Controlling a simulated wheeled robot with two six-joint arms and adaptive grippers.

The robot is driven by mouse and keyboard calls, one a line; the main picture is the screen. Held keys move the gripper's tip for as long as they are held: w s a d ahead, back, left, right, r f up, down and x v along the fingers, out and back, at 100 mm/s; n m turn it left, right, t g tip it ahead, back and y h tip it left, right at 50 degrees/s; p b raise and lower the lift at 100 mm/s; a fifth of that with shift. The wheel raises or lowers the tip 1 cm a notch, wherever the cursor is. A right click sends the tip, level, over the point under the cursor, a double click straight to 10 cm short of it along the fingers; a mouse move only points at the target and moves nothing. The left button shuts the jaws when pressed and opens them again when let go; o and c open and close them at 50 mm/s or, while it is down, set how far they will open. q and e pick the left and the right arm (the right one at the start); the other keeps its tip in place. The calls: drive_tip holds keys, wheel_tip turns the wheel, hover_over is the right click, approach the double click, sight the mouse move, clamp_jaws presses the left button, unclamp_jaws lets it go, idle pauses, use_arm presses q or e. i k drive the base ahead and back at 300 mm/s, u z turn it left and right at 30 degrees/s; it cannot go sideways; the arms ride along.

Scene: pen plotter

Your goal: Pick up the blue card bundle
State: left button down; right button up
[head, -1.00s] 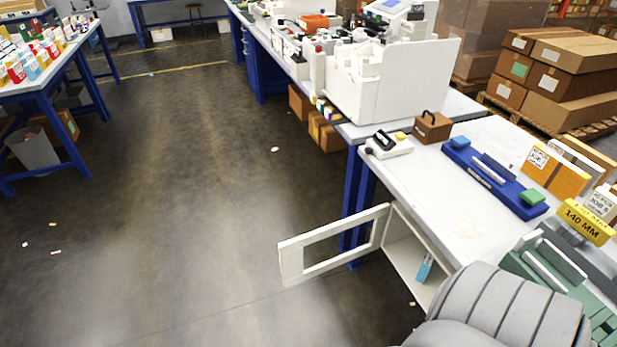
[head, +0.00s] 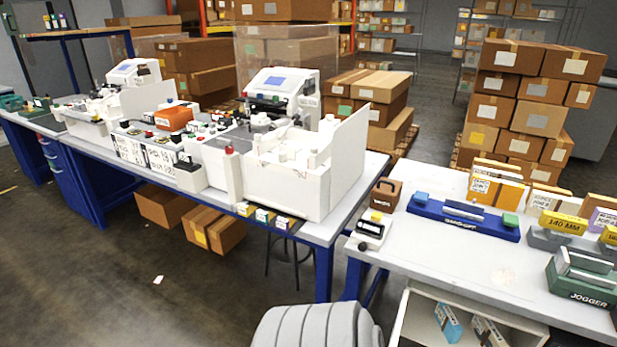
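A blue bundle (head: 448,322) with a white band or label stands in the open white cabinet (head: 402,318) under the right-hand table, at the bottom of the head view. It looks like the blue card bundle, but its lower part is cut off by the frame edge. A white and brown bundle (head: 488,331) leans beside it on the right. Neither of my grippers shows. A grey ribbed part, seemingly my own arm, fills the bottom middle, left of the cabinet.
The right table (head: 450,255) carries a blue fixture (head: 462,218), a green jogger (head: 582,285), a small white device (head: 370,231) and orange packs (head: 497,188). A long table (head: 340,219) with white machines (head: 310,175) runs left. Open floor (head: 130,290) lies at lower left.

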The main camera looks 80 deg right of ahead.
sight(452, 329)
drive_tip(key=i, duration=0.9)
drive_tip(key=z, duration=4.25)
drive_tip(key=i, duration=0.5)
drive_tip(key=u, duration=0.05)
